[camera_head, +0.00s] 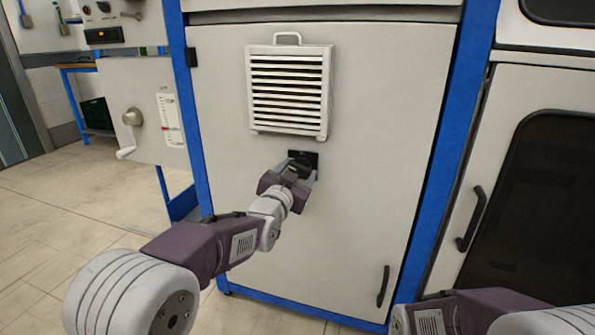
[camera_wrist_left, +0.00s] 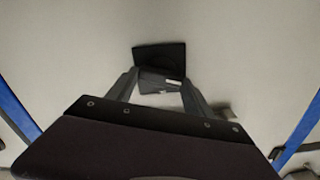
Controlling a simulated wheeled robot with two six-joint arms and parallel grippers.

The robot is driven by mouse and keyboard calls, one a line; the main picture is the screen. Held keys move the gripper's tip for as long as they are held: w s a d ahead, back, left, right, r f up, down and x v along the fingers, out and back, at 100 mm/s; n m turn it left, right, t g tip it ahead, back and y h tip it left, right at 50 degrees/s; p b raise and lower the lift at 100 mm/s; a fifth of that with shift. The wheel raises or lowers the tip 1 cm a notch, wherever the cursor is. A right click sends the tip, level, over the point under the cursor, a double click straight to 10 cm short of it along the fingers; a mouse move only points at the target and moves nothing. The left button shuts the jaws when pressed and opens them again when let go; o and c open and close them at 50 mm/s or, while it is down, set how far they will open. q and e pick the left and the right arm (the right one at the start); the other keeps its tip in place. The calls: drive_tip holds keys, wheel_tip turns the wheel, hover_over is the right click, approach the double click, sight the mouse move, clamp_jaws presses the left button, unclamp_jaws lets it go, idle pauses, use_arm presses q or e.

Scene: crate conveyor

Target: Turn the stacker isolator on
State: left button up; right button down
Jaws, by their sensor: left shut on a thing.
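The stacker isolator is a small black switch (camera_head: 308,156) on the light grey cabinet door, just below the louvred vent. It also shows in the left wrist view as a black plate (camera_wrist_left: 159,54) with a dark knob (camera_wrist_left: 160,82) in front of it. My left gripper (camera_head: 298,171) is at the switch, its two fingers shut on the knob from either side. The gripper covers most of the switch, so its markings and the knob's exact angle cannot be read. My right arm enters at the bottom right of the head view, with its gripper out of view.
A white louvred vent (camera_head: 289,90) with a handle stands out from the door above the switch. Blue posts (camera_head: 452,150) frame the cabinet. A black door handle (camera_head: 383,286) is low on the right. A crank handle (camera_head: 132,118) sticks out at the left. The floor at left is clear.

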use_arm(q)
drive_tip(key=m, duration=0.3)
drive_tip(key=shift+d+m+p, duration=0.1)
drive_tip(key=shift+m+p, duration=0.25)
drive_tip(key=shift+m, duration=0.05)
drive_tip(key=m, duration=0.3)
drive_tip(key=shift+m+p, duration=0.3)
drive_tip(key=m, duration=0.3)
drive_tip(key=m+p, duration=0.1)
drive_tip(key=m, duration=0.2)
drive_tip(key=shift+s+d+f+m, duration=0.1)
drive_tip(key=shift+f+m, duration=0.1)
drive_tip(key=shift+m, duration=0.1)
drive_tip(key=o, duration=1.4)
drive_tip(key=shift+c, duration=0.2)
